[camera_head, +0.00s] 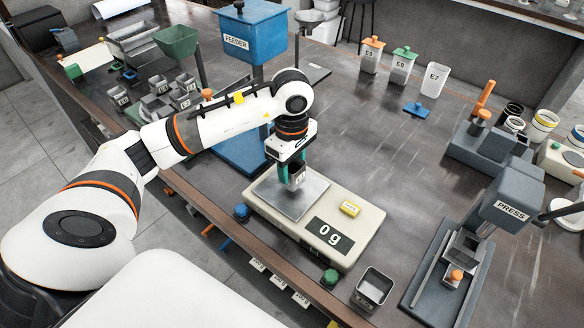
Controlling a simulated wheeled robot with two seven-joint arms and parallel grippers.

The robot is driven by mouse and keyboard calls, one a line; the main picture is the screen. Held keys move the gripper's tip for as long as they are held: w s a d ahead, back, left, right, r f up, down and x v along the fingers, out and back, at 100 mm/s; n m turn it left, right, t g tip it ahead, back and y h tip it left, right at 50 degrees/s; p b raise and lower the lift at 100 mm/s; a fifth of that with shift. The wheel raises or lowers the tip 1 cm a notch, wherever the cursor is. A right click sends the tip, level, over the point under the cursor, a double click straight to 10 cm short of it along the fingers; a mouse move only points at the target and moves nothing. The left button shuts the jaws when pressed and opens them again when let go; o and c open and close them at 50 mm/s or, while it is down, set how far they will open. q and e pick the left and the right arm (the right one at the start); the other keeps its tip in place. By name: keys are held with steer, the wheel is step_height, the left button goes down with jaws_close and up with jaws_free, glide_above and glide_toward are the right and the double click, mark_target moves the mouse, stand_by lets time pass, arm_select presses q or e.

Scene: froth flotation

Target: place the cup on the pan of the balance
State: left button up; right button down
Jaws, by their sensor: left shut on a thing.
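My left gripper (291,170) reaches in from the left and points down over the balance (365,222). It is shut on a small grey metal cup (297,179), whose upper part is partly hidden by the fingers. The cup is upright over the square metal pan (305,203). I cannot tell whether its bottom touches the pan. The balance display (328,235) reads 0 g, and a small yellow button (350,208) is beside the pan. My right gripper is not in view.
A blue feeder (250,35) stands behind the balance, and a grey press (505,210) is at the right. Another square cup (374,288) stands near the front edge. Several small cups stand at the left. The table's middle right is mostly clear around a blue lid (416,110).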

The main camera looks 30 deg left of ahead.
arm_select(q)
steer(key=shift+f, duration=1.05)
steer(key=o, duration=1)
steer(key=shift+o, duration=0.2)
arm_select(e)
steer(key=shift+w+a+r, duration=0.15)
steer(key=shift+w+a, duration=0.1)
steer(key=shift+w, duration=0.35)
